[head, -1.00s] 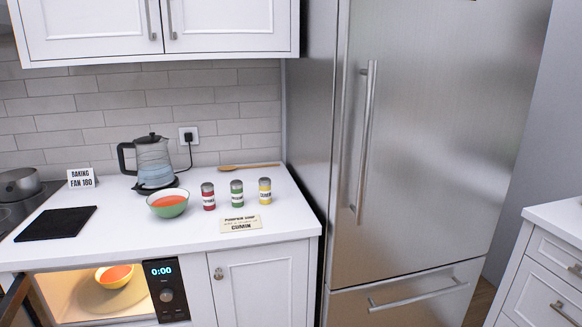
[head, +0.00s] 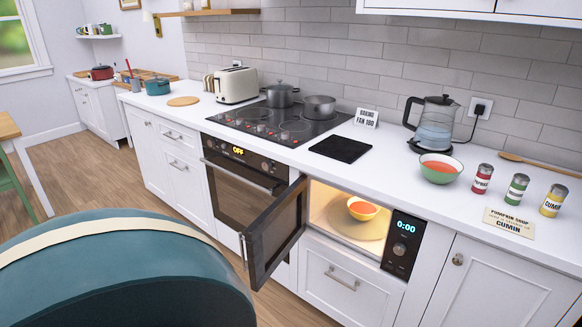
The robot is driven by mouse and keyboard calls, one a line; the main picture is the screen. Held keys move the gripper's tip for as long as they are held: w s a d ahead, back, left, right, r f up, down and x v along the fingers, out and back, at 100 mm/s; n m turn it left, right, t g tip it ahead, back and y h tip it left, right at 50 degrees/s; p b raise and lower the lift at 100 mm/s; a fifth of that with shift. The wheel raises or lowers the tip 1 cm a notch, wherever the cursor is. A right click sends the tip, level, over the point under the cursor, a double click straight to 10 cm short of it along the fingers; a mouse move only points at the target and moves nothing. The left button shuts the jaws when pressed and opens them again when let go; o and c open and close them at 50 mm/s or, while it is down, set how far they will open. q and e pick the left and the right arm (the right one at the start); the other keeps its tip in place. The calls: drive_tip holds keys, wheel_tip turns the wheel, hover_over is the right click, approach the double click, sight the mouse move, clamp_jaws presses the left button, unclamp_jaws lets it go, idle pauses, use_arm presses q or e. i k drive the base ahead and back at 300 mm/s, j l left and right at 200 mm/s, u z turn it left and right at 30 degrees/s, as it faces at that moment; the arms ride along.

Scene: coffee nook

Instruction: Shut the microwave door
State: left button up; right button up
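The microwave is built in under the counter. Its dark door (head: 273,233) stands wide open, swung out to the left and toward me, with a handle (head: 243,251) on its free edge. Inside the lit cavity (head: 325,204), a yellow bowl of orange soup (head: 362,208) sits on the turntable (head: 357,230). The control panel (head: 403,245) to the right reads 0:00. Neither of my grippers is in view.
The oven (head: 239,178) is left of the microwave door, with a cooktop (head: 280,122) above. A white drawer (head: 342,279) is below the cavity. On the counter are a black mat (head: 341,149), kettle (head: 435,124), green soup bowl (head: 440,168) and several spice jars (head: 516,189).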

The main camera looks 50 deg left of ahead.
sight(270, 238)
drive_tip(key=j, duration=0.95)
drive_tip(key=k+j, duration=0.1)
drive_tip(key=j, duration=1.85)
drive_tip(key=k+j, duration=0.15)
drive_tip(key=j, duration=0.8)
drive_tip(key=l+z, duration=0.15)
drive_tip(key=k+j, duration=0.05)
